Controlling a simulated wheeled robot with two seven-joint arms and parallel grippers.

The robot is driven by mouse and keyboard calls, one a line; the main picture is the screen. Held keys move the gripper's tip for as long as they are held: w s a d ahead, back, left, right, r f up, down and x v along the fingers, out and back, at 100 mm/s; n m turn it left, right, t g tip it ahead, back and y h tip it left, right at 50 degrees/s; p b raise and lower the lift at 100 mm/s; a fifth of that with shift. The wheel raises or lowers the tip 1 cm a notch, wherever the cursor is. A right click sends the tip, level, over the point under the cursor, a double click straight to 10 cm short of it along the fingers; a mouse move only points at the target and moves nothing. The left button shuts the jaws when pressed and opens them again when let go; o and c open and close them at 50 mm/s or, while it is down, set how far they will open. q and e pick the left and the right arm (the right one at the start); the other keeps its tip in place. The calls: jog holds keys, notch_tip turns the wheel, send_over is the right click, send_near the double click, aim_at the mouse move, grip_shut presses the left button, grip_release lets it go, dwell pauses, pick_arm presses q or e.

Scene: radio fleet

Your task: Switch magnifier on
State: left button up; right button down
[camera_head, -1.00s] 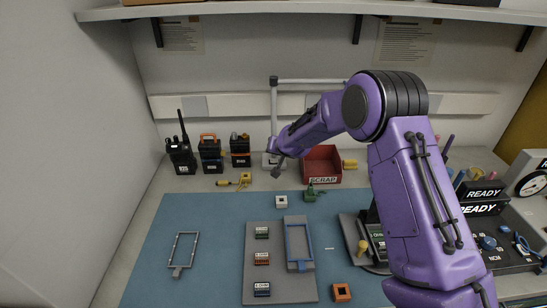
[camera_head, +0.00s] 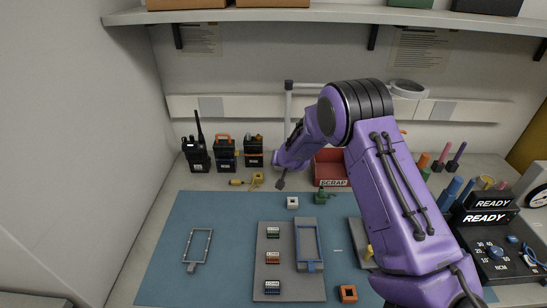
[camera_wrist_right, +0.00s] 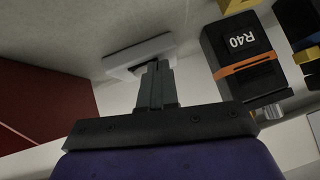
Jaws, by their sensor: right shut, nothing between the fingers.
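The magnifier is a white lamp at the back wall. Its post (camera_head: 288,110) and horizontal arm lead to a round white head (camera_head: 408,88) at the right, partly behind my right arm. My right gripper (camera_head: 281,184) is shut and empty, pointing down in front of the post. In the right wrist view, the shut fingers (camera_wrist_right: 156,85) point at a pale flat block (camera_wrist_right: 140,55), apparently the magnifier's base. The fingertips overlap its near edge; I cannot tell whether they touch. No switch is clearly visible. My left gripper is out of view.
A red SCRAP bin (camera_head: 332,168) stands just right of my right gripper. Several radios, including a black one (camera_head: 196,153), stand to the left. A blue mat (camera_head: 180,270) with a grey board (camera_head: 273,247) lies in front. A shelf (camera_head: 330,15) spans above.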

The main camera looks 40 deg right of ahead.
jog(key=shift+s+d+f, duration=0.15)
jog(key=shift+d, duration=0.25)
jog(key=shift+s+d, duration=0.35)
jog(key=shift+d, duration=0.25)
jog(key=r+p, duration=0.2)
jog(key=r, duration=0.1)
jog(key=s+r+p, duration=0.1)
jog(key=p, duration=0.1)
jog(key=shift+d+r, duration=0.35)
jog(key=shift+r, duration=0.05)
jog(key=b+v, duration=0.1)
jog(key=v, duration=0.8)
jog(key=shift+s+d+f+b, duration=0.15)
jog(key=shift+s+d+b, duration=0.1)
jog(key=shift+s+b, duration=0.2)
